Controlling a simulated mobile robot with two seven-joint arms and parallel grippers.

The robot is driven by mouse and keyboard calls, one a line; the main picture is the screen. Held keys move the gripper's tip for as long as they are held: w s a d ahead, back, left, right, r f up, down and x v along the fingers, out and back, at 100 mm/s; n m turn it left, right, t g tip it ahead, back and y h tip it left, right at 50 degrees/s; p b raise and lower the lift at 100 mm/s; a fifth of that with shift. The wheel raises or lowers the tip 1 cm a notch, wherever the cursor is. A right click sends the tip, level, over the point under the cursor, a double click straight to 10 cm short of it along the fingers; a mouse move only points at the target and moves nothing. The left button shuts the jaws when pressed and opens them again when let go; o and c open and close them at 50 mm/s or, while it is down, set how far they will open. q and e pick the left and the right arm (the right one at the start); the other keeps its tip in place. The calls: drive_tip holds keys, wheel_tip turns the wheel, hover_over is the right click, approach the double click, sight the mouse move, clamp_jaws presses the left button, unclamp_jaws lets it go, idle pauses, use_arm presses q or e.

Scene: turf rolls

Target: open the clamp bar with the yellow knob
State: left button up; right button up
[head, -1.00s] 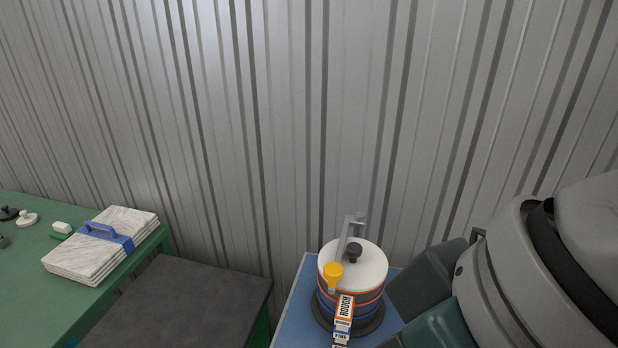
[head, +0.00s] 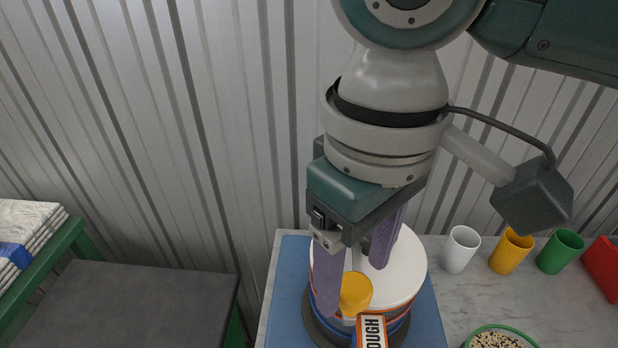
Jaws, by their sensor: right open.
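The yellow knob (head: 356,291) sits at the near end of the grey clamp bar (head: 356,257). The bar lies across the white round top (head: 408,262) of a stack of discs, and most of it is hidden behind my right gripper. My right gripper (head: 354,287) points down over the stack with its two purple fingers apart. One finger is left of the yellow knob and the other is right of and behind it. The gripper is open, and I cannot tell whether a finger touches the knob. My left gripper is not in view.
The stack stands on a blue mat (head: 287,290), with an orange-edged label (head: 371,334) at its front. White (head: 460,250), yellow (head: 511,252) and green (head: 559,252) cups and a green-rimmed bowl (head: 500,332) are on the marble counter (head: 570,310). A dark tabletop (head: 130,305) lies left, bare.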

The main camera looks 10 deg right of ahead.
sight(351, 283)
drive_tip(key=shift+f, duration=1.55)
drive_tip(key=shift+w, duration=0.1)
clamp_jaws()
